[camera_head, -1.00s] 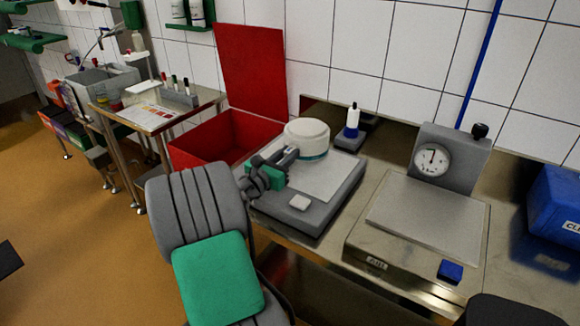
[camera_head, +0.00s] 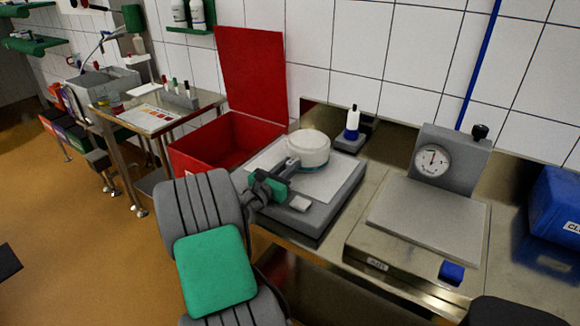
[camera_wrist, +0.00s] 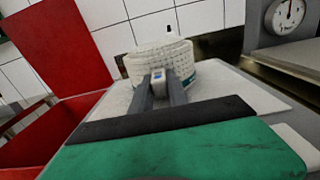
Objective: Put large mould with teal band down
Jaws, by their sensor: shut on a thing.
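The large white mould with a teal band (camera_head: 308,148) is upright at the back of a grey flat-topped device with a pale plate (camera_head: 318,186). My gripper (camera_head: 291,161) reaches it from the front left and is shut on its near side.
An open red box (camera_head: 215,143) with its lid raised stands left of the device. A dial scale (camera_head: 425,215) stands right, with a blue crate (camera_head: 557,212) beyond. A white bottle with a blue base (camera_head: 351,121) is behind. The plate's front is mostly clear.

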